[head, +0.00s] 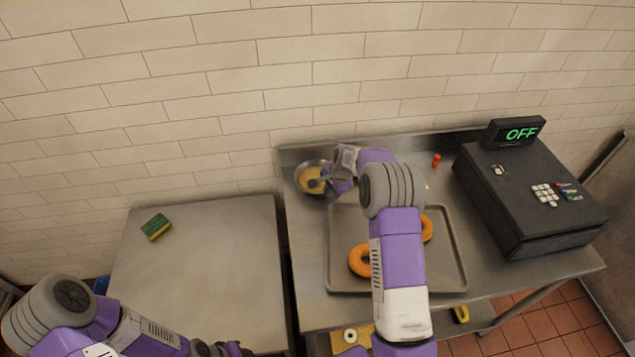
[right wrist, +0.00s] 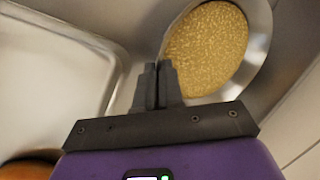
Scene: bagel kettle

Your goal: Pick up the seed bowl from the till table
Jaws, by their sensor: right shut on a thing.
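The seed bowl (head: 306,183) is a round metal bowl full of pale yellow seeds, at the back left corner of the metal till table (head: 308,285). It also shows in the right wrist view (right wrist: 208,45). My right gripper (head: 318,183) reaches over the table to the bowl's near right side. In the right wrist view its fingers (right wrist: 157,68) are shut on the bowl's rim. I cannot tell whether the bowl is clear of the table. My left gripper (head: 218,349) is low at the bottom edge, partly cut off, and its fingers are unclear.
A metal tray (head: 398,291) with orange-brown bagels (head: 360,261) lies in the middle of the till table, partly under my right arm. A black till (head: 525,200) reading OFF stands at right. A small orange-red item (head: 436,160) stands behind. The left table (head: 200,280) holds only a sponge (head: 156,226).

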